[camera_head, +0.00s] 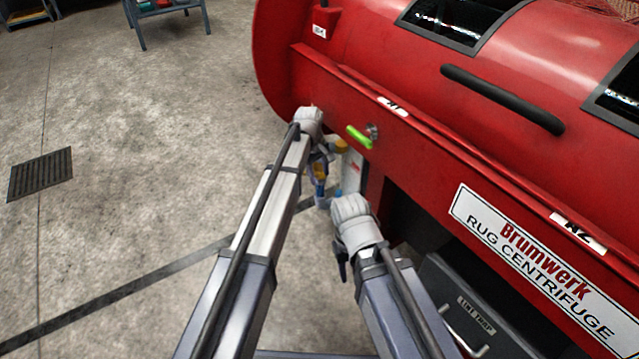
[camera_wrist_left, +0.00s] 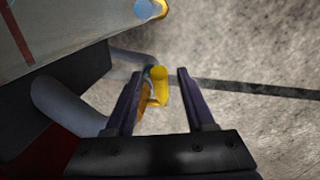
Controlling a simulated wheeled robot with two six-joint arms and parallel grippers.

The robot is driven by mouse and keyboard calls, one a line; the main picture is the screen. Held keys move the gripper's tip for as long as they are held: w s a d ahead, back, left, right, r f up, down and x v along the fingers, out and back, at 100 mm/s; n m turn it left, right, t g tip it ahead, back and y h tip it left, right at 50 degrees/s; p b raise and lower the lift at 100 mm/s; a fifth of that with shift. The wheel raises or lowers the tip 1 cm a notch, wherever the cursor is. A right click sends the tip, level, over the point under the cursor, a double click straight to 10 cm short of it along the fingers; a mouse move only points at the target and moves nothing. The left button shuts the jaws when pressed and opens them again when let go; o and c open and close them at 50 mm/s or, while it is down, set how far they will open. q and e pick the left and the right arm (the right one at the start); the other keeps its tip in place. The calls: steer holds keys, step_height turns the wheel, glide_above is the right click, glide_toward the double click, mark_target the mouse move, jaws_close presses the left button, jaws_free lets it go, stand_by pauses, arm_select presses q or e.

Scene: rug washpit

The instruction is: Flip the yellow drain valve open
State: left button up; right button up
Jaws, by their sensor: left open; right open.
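The yellow drain valve handle (camera_wrist_left: 160,76) shows in the left wrist view, pointing up between the fingertips. It sits on an orange-yellow body by a grey pipe (camera_wrist_left: 62,103). In the head view, a small yellow part (camera_head: 321,170) shows just below my left wrist, partly hidden by the gripper. My left gripper (camera_wrist_left: 158,82) is open, with one finger on each side of the handle; I cannot tell whether either touches it. My right gripper (camera_head: 342,263) is open and empty, low beside the machine, its fingers mostly hidden by its wrist.
The red rug centrifuge (camera_head: 440,135) fills the right side. A green handle (camera_head: 360,138) sticks out of its lower rail. A white container (camera_head: 351,172) stands close to the left gripper. A grey lint trap drawer (camera_head: 462,300) is at lower right. The floor at left is clear around a grate (camera_head: 40,173).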

arm_select(q)
steer(key=shift+w+d+f+b, duration=0.1)
steer(key=shift+f+b, duration=0.2)
steer(key=shift+f, duration=0.35)
jaws_close()
steer(key=shift+r, duration=0.1)
stand_by(0.9)
